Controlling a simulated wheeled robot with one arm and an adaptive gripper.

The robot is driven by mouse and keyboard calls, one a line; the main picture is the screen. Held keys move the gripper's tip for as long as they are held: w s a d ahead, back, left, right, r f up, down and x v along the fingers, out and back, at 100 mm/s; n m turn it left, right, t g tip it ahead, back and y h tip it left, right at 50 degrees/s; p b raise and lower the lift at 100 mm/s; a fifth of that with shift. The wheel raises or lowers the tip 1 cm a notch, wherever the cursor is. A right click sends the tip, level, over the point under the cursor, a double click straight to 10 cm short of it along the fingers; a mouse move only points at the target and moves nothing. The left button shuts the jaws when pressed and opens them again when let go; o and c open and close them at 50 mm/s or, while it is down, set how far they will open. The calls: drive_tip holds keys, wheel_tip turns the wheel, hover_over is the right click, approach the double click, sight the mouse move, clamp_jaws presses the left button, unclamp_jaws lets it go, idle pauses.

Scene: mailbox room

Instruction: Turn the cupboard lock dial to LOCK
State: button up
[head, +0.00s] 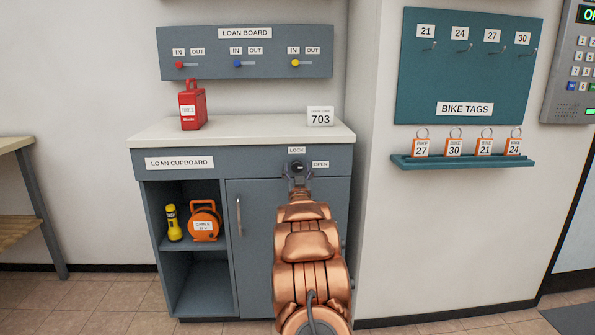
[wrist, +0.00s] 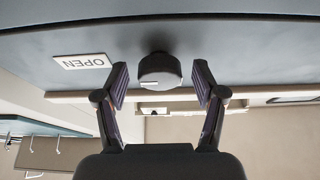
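The lock dial (head: 297,166) is a dark round knob on the front of the grey loan cupboard (head: 222,160). The LOCK label (head: 297,150) is above it and the OPEN label (head: 320,164) to its right. In the wrist view, turned upside down, the dial (wrist: 160,68) shows a pale mark left of its centre, on the side of the OPEN label (wrist: 82,61). My gripper (head: 297,181) is open in front of the dial. In the wrist view my gripper (wrist: 160,74) has one finger on each side of the dial, with gaps between.
The cupboard door (head: 255,250) is shut, with a handle (head: 238,215) at its left. Open shelves hold a yellow torch (head: 173,223) and an orange cable reel (head: 205,222). A red box (head: 192,106) and a 703 card (head: 320,116) stand on top. A wall with a tag shelf (head: 462,162) is right.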

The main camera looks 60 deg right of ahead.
drive_tip(key=c, duration=1.1)
drive_tip(key=shift+n+t, duration=0.3)
drive_tip(key=shift+n, duration=0.3)
drive_tip(key=n+y, duration=0.1)
drive_tip(key=n, duration=0.1)
drive_tip(key=n+t+y+p, duration=0.1)
drive_tip(key=n, duration=0.1)
drive_tip(key=shift+s+d+r+t, duration=0.1)
drive_tip(key=shift+s+t, duration=0.05)
drive_tip(key=shift+t, duration=0.15)
drive_tip(key=n+y, duration=0.1)
drive_tip(key=n, duration=0.3)
drive_tip(key=n+t+y, duration=0.1)
drive_tip(key=n+y, duration=0.1)
drive_tip(key=n, duration=0.1)
drive_tip(key=shift+n+p, duration=0.35)
drive_tip(key=shift+n, duration=0.05)
drive_tip(key=n+y, duration=0.1)
drive_tip(key=n, duration=0.1)
drive_tip(key=n+y, duration=0.1)
drive_tip(key=n, duration=0.2)
drive_tip(key=shift+r+y, duration=0.1)
drive_tip(key=shift+y, duration=0.2)
drive_tip(key=shift+r+n+g+y+p, duration=0.1)
drive_tip(key=shift+n+g+y+p, duration=0.2)
drive_tip(key=shift+n, duration=0.85)
drive_tip(key=shift+n+g+y+p, duration=0.25)
drive_tip(key=shift+n+g+y, duration=0.05)
drive_tip(key=shift+n, duration=0.85)
